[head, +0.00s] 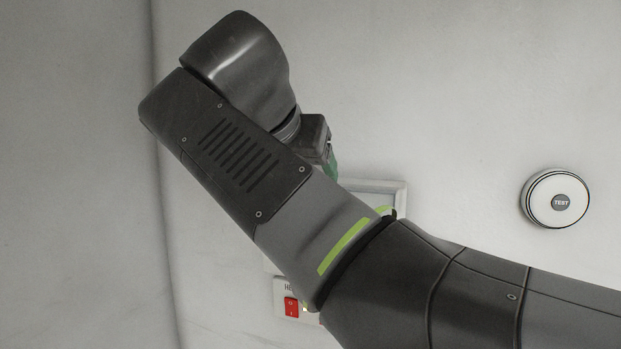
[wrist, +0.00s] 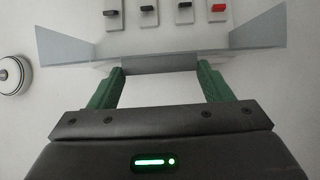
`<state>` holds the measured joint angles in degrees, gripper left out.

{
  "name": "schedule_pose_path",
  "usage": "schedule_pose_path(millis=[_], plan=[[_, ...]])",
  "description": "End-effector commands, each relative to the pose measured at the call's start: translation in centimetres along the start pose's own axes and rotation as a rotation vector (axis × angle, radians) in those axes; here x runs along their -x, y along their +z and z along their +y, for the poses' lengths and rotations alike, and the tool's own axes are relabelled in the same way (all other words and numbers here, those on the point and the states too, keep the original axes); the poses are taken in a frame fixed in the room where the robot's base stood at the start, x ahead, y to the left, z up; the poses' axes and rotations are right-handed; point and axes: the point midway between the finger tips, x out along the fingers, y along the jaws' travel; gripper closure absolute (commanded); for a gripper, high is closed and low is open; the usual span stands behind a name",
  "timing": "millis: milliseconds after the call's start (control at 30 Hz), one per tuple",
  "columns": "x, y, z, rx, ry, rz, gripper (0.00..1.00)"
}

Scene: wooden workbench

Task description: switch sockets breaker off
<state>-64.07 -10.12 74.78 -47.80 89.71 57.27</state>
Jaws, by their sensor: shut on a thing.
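In the wrist view my gripper (wrist: 160,72) has its two green fingers closed on the ends of a grey bar (wrist: 160,63). The bar is on the edge of a pale grey cover (wrist: 85,50) with slanted side pieces. Beyond it are several switches on white plates: black ones (wrist: 147,9) and a red one (wrist: 218,8). I cannot read their labels, so I cannot tell which is the sockets breaker. In the head view my arm hides most of the panel. A corner of a pale frame (head: 401,190) shows, and green of my gripper (head: 331,166).
In the head view a red rocker switch (head: 291,306) shows below my arm, its label partly hidden. A round white device marked TEST (head: 556,199) is on the wall at the right. Another wall (head: 80,180) meets this one at the left.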

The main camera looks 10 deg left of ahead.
Motion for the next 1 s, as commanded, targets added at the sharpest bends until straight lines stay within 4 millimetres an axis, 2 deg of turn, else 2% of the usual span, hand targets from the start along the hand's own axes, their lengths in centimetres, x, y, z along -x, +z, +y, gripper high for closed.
schedule_pose_path(millis=[200, 633, 667, 767, 1000], plan=[[0.22, -0.79, -0.03, -0.001, 0.0, 0.005, 0.69], [0.36, -1.08, -0.01, -0.004, -0.003, 0.01, 0.68], [0.37, -1.09, -0.01, -0.004, -0.003, 0.01, 0.25], [0.34, -1.01, 0.0, -0.003, -0.002, 0.007, 0.06], [0.25, -0.83, -0.02, -0.001, 0.0, 0.003, 0.05]])
